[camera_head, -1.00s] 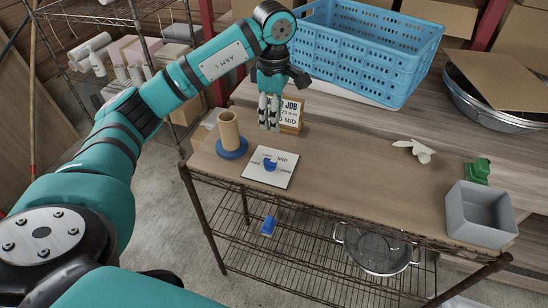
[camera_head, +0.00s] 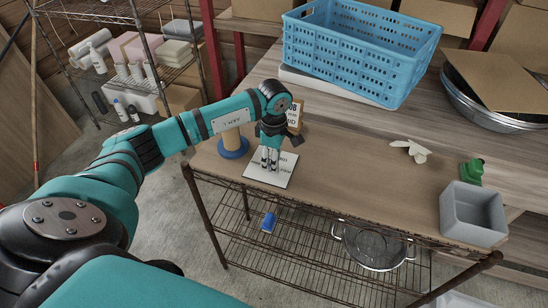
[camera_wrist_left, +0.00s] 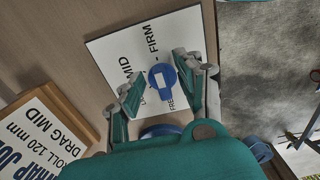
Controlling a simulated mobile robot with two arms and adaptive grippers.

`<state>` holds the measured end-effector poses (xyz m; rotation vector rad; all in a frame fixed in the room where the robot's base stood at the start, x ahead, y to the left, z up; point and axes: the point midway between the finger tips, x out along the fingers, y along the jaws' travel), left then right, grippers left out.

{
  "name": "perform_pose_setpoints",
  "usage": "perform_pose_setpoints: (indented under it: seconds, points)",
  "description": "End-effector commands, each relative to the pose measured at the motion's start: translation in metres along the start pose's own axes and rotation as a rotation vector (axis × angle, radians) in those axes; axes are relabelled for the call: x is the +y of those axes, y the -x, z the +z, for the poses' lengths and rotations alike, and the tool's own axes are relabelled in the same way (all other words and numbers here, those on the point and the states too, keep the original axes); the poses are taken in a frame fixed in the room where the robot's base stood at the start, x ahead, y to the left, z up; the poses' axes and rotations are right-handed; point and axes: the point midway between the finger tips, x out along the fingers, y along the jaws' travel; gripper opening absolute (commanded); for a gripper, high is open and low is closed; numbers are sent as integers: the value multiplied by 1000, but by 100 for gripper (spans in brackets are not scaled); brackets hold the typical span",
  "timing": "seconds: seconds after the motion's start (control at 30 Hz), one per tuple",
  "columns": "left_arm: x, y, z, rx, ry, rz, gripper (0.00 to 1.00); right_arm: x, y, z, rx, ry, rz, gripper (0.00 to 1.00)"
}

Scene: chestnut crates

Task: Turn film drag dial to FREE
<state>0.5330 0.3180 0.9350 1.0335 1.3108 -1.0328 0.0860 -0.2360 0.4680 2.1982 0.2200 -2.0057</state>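The film drag dial is a round blue knob (camera_wrist_left: 161,77) with a pale square in its middle. It sits on a white plate (camera_head: 282,180), whose labels read MID, FIRM and FREE in the left wrist view; another is partly hidden. I cannot tell for sure which label the dial points at. My left gripper (camera_head: 269,166) points down over the plate and hides the dial in the head view. In the left wrist view its fingers (camera_wrist_left: 158,76) are apart, one on each side of the dial; contact is not clear. My right gripper is not in view.
A cardboard tube (camera_head: 232,138) on a blue base stands just left of the plate. A job card (camera_head: 293,114) behind reads DRAG MID in the left wrist view. A grey bin (camera_head: 473,228), green object (camera_head: 471,172) and white piece (camera_head: 409,150) are right. The table's middle is clear.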

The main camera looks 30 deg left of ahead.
Motion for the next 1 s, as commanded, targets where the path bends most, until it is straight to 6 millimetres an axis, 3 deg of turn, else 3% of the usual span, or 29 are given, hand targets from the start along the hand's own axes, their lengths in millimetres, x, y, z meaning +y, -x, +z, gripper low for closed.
perform_pose_setpoints:
  seconds: [0.17,0.43,1.0]
  points:
    - [0,0,0,0,0,0,34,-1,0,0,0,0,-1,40]
    - [0,0,0,0,0,0,0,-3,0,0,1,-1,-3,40]
    - [2,-1,0,1,106,1,0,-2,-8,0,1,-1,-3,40]
